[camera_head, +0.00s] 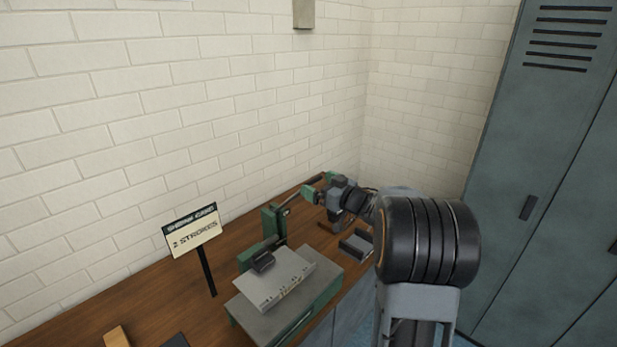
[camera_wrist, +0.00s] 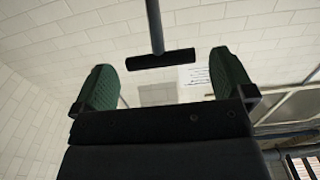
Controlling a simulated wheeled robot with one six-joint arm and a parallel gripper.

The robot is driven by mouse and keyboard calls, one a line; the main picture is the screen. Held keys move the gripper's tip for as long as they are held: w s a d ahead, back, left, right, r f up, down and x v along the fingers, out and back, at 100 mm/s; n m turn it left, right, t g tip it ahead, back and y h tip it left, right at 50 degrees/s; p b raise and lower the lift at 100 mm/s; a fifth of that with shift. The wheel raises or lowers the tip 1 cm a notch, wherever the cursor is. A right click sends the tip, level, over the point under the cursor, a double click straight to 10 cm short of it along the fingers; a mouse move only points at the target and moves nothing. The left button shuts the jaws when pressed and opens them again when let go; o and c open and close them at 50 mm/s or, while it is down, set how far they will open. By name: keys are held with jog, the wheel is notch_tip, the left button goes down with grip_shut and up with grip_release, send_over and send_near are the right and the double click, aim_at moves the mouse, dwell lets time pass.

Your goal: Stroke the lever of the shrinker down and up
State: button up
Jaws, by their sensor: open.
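The shrinker (camera_head: 268,222) is a green upright machine on the wooden bench in the head view. Its dark lever (camera_head: 291,203) slants up to the right toward my gripper (camera_head: 319,186). In the wrist view the lever ends in a black T-shaped crossbar (camera_wrist: 162,59). My gripper (camera_wrist: 165,85) is open, with one green-padded finger on each side of the crossbar in the picture. Gaps show between the crossbar and both pads. I cannot tell how deep the crossbar is between the fingers. A pale sheet-metal part (camera_head: 275,279) lies at the shrinker's jaws.
A sign (camera_head: 194,231) reading "2 STROKES" stands left of the shrinker. A grey-green stand (camera_head: 262,322) is under the metal part. A grey bracket-like piece (camera_head: 356,243) sits right of the machine. A brick wall (camera_head: 190,100) is behind the bench; blue lockers (camera_head: 545,170) stand at right.

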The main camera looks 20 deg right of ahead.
jog(key=shift+p+x, duration=0.4)
jog(key=shift+x, duration=1.9)
